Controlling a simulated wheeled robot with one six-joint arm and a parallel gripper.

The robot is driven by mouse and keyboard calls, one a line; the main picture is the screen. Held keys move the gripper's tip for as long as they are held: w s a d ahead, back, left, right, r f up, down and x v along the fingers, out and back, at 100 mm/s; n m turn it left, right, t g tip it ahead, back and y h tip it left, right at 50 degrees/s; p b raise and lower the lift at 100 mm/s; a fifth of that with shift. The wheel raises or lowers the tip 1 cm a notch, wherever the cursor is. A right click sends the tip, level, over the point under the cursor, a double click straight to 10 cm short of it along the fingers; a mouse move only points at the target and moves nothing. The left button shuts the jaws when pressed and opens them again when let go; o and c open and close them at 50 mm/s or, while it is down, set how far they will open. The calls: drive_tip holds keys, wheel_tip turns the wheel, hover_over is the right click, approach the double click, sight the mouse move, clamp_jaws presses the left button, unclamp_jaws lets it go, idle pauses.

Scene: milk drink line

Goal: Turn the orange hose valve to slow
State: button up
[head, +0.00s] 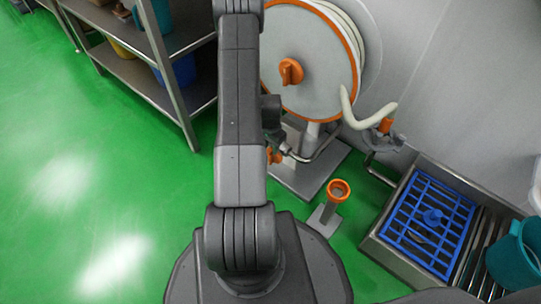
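An orange valve handle (273,156) sits by the bent metal pipe at the foot of the hose reel. My arm hides part of it, so its setting cannot be read. The white hose reel (318,85) has an orange rim and an orange knob (291,71) on its face. My arm stands upright across the middle of the head view. A dark end part of it, apparently my gripper (280,140), shows just above the orange handle. Its fingers are too small and hidden to tell whether they are open, or whether they touch the handle.
The white hose end with an orange collar (385,125) hangs on a wall bracket. An orange-topped stand (338,190) is on the floor. A metal basin (383,237) with a blue grate and a teal jug (514,258) are at right. A steel shelf (165,85) is upper left. Green floor at left is clear.

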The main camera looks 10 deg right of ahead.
sight(270, 153)
drive_tip(key=shift+f+b, duration=0.6)
drive_tip(key=shift+f, duration=1.7)
clamp_jaws()
